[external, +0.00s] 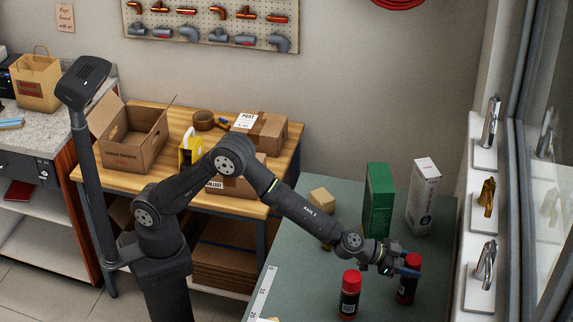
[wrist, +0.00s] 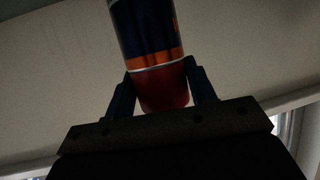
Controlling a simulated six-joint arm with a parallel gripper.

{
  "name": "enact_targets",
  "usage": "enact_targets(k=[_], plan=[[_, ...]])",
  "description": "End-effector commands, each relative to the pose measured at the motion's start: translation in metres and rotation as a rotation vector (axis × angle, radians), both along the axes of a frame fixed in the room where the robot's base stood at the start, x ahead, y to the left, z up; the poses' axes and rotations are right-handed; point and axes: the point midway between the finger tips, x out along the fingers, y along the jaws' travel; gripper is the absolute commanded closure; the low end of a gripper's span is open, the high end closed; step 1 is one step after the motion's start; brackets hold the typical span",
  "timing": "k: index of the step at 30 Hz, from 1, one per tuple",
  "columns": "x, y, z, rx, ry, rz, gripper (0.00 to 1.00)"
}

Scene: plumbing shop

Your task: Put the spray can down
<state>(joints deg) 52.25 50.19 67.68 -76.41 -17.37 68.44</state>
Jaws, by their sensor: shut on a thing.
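In the external view my gripper (external: 398,268) is over the right part of the green table (external: 300,255), shut on a spray can (external: 407,286) with a red top and a dark body. The can is close to upright, and I cannot tell whether its base touches the table. In the wrist view the can (wrist: 150,45) stands between the two fingers of my gripper (wrist: 160,92), which close around its red end. A second can (external: 349,297), also red and dark, stands upright on the table to the left of the held one.
A green box (external: 379,199) and a white box (external: 423,196) stand at the back of the table. A small tan block (external: 321,201) lies left of them. Taps (external: 485,265) on white plates line the right wall. A wooden bench (external: 205,197) with cartons is at left.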

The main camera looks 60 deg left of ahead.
Motion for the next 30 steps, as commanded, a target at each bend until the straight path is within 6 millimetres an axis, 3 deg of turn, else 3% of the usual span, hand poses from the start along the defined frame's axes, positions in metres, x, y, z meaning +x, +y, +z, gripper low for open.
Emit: enact_targets(k=[4, 5, 8, 20, 30], plan=[[0.0, 0.0, -0.002, -0.001, 0.0, 0.0, 1.0], [0.0, 0.0, -0.003, -0.001, 0.001, 0.0, 0.48], [0.0, 0.0, -0.003, -0.001, 0.001, 0.0, 0.28], [-0.001, 0.0, 0.002, -0.001, -0.001, 0.0, 0.28], [-0.042, 0.028, 0.023, -0.001, -0.001, -0.001, 0.28]])
